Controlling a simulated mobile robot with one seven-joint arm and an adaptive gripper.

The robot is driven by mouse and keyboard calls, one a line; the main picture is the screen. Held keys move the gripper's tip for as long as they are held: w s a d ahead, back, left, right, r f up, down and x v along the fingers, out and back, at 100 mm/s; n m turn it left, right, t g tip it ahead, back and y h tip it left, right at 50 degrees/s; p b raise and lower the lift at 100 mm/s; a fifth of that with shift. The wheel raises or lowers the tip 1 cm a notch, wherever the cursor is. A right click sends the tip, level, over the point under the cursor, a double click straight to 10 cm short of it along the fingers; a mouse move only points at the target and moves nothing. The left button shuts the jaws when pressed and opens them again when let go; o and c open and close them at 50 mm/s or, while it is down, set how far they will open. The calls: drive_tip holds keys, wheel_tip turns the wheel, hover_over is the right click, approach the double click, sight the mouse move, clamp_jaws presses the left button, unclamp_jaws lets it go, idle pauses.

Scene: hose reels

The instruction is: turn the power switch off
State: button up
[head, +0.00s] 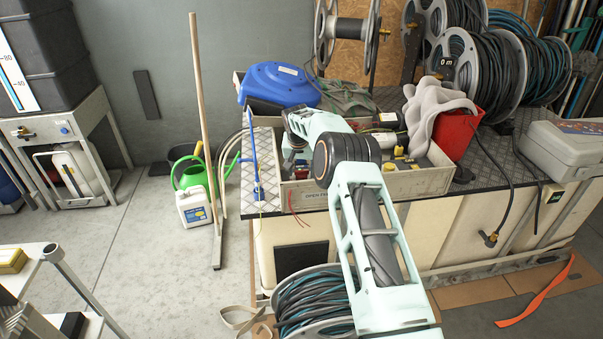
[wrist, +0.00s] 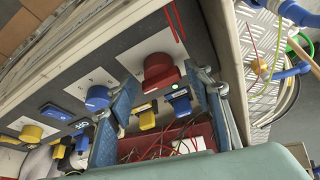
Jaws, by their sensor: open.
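In the wrist view a grey panel carries a red rotary knob (wrist: 160,70), a blue knob (wrist: 98,97) and a yellow knob (wrist: 32,132), each on a white plate. Which one is the power switch cannot be read. A small yellow switch (wrist: 147,118) and a blue switch (wrist: 180,103) sit below the red knob. My gripper (wrist: 168,80) is open, its blue fingers on either side of the red knob in the picture. Contact cannot be told. In the head view my gripper (head: 296,158) is over the left end of the wooden box, mostly hidden by my wrist.
The wooden box (head: 425,185) stands on a checker-plate bench (head: 500,160). A blue hose reel (head: 280,83), a red bin (head: 458,135) with grey cloth and several large reels (head: 480,75) crowd around it.

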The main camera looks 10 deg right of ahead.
drive_tip(key=shift+x, duration=0.9)
drive_tip(key=shift+c, duration=0.3)
drive_tip(key=c, duration=0.9)
drive_tip(key=shift+o, duration=0.2)
